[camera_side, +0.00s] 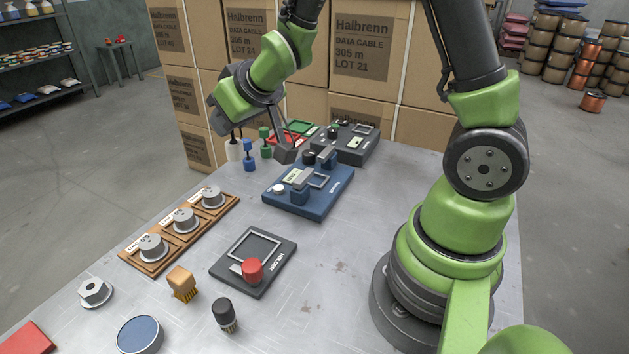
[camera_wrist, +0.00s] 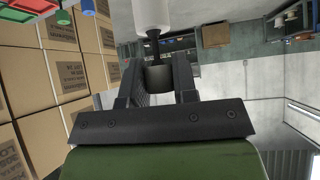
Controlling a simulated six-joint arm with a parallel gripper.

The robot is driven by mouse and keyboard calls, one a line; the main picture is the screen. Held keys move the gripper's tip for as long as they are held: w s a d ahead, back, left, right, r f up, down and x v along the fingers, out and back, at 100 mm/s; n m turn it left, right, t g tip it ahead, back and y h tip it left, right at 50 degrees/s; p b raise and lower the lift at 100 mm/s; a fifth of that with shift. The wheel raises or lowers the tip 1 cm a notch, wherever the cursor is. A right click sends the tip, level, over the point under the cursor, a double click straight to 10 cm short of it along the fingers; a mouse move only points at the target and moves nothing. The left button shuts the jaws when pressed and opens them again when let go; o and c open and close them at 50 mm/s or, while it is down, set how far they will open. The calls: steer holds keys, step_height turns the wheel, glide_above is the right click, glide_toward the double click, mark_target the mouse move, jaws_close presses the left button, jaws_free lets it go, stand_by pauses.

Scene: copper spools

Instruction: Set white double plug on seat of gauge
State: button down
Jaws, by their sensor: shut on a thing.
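My gripper (camera_wrist: 157,70) is shut on the white double plug. In the wrist view, the plug's dark grey end (camera_wrist: 159,78) is between the fingers, and its white end (camera_wrist: 150,14) sticks out beyond them, joined by a thin dark neck. In the side view, the white plug (camera_side: 233,150) shows low at the far left edge of the table, next to a blue plug (camera_side: 249,161) and a green plug (camera_side: 265,142). A blue fixture (camera_side: 312,207) with a grey block and white knob lies right of them. I cannot tell which fixture is the gauge.
A grey fixture (camera_side: 358,155) stands at the back, near a red tray (camera_side: 290,130). A dark fixture (camera_side: 227,270) with a red knob is in front. A wooden rack (camera_side: 157,262) holds 3 grey spools. A brush (camera_side: 182,283) and black-capped item (camera_side: 224,315) are nearer. Cartons (camera_side: 365,50) stand behind.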

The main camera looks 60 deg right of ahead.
steer(key=s+d+m+g+h, duration=0.2)
steer(key=d+m+h, duration=0.4)
steer(key=d, duration=0.4)
steer(key=m+g+h, duration=0.2)
steer(key=m+g, duration=0.3)
steer(key=m, duration=0.3)
glide_above(318, 158)
steer(key=a, duration=0.2)
step_height(318, 158, down, 8)
steer(key=shift+s+a+f, duration=0.1)
steer(key=shift+s+f, duration=0.05)
steer(key=shift+f, duration=1.05)
steer(key=shift+s+a+f, duration=0.1)
steer(key=shift+s+f, duration=0.05)
steer(key=shift+f, duration=1)
steer(key=shift+f, duration=0.3)
steer(key=c, duration=0.9)
jaws_free()
